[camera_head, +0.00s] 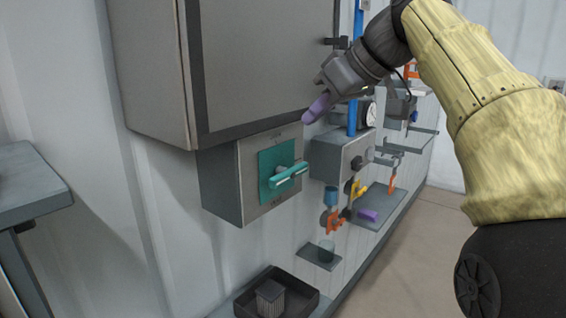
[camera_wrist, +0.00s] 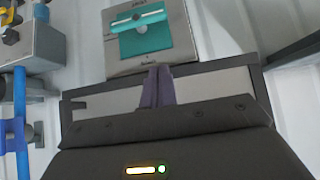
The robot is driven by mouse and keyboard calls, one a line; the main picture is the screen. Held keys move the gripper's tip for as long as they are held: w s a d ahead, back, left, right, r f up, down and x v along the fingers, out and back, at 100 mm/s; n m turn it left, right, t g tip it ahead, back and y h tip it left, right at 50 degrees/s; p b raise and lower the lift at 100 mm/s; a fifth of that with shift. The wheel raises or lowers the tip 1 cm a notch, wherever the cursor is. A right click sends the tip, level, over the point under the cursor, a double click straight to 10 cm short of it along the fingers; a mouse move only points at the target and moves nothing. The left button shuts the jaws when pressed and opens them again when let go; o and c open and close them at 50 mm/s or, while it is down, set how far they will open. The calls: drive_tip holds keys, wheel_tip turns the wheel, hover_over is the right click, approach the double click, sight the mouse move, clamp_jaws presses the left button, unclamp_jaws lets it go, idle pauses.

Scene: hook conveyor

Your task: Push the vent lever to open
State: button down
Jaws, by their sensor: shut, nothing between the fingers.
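A teal lever (camera_head: 289,177) sits on a teal plate (camera_head: 269,164) on the front of a grey wall box (camera_head: 226,184) under a large cabinet. The lever lies roughly level across the plate. Small labels above and below the plate are too blurred to read. In the wrist view the lever (camera_wrist: 138,17) shows at the top on its plate. My gripper (camera_head: 318,108) has purple fingers, shut and empty, above and to the right of the lever and apart from it. The fingers also show in the wrist view (camera_wrist: 157,88), below the plate in the picture.
The large grey cabinet (camera_head: 262,65) overhangs the lever box. To the right are a blue pipe (camera_head: 355,65), a gauge (camera_head: 370,115) and a second grey box with yellow and orange valve handles (camera_head: 333,222). A black tray (camera_head: 307,299) holding a ribbed block stands below. The space before the lever looks clear.

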drive_tip(key=shift+f, duration=0.1)
drive_tip(key=p, duration=0.1)
hover_over(290, 175)
drive_tip(key=s+a, duration=0.2)
wheel_tip(290, 175, down, 7)
drive_tip(key=shift+s+d+f+p, duration=0.1)
drive_tip(key=shift+d+f+p, duration=0.1)
drive_tip(key=shift+f, duration=0.8)
drive_tip(key=shift+d+f+p, duration=0.15)
drive_tip(key=shift+f+p, duration=0.05)
drive_tip(key=shift+f, duration=0.8)
drive_tip(key=shift+f, duration=0.1)
drive_tip(key=shift+s, duration=0.15)
